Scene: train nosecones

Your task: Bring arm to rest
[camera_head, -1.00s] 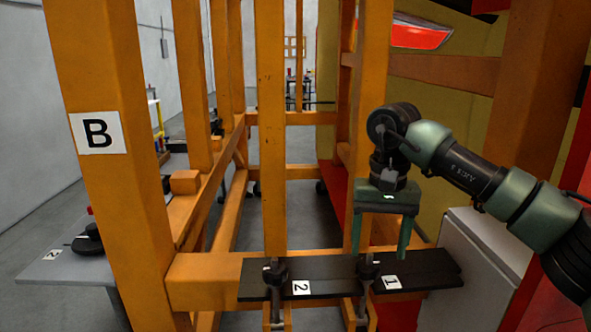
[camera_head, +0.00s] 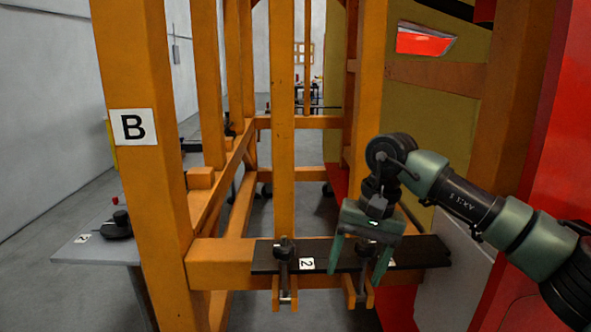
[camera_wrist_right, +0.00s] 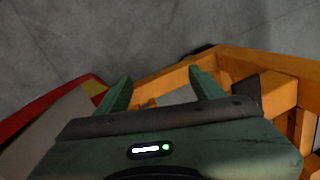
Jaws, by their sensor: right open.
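My right gripper (camera_head: 358,272) is open and empty. It hangs with its fingers down in front of the right part of the black plate (camera_head: 425,252) on the orange frame's front beam (camera_head: 218,262). In the head view its fingers straddle the right clamp (camera_head: 362,247) on that plate; I cannot tell whether they touch anything. In the right wrist view the gripper (camera_wrist_right: 158,85) has its two green fingers apart, with grey floor and part of the orange frame beyond. My left gripper is not in view.
An orange post (camera_head: 150,180) with a "B" label (camera_head: 133,127) stands at left. A left clamp (camera_head: 283,250) sits beside the "2" tag (camera_head: 307,264). A grey table (camera_head: 85,245) is at far left. A red panel (camera_head: 535,195) stands at right.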

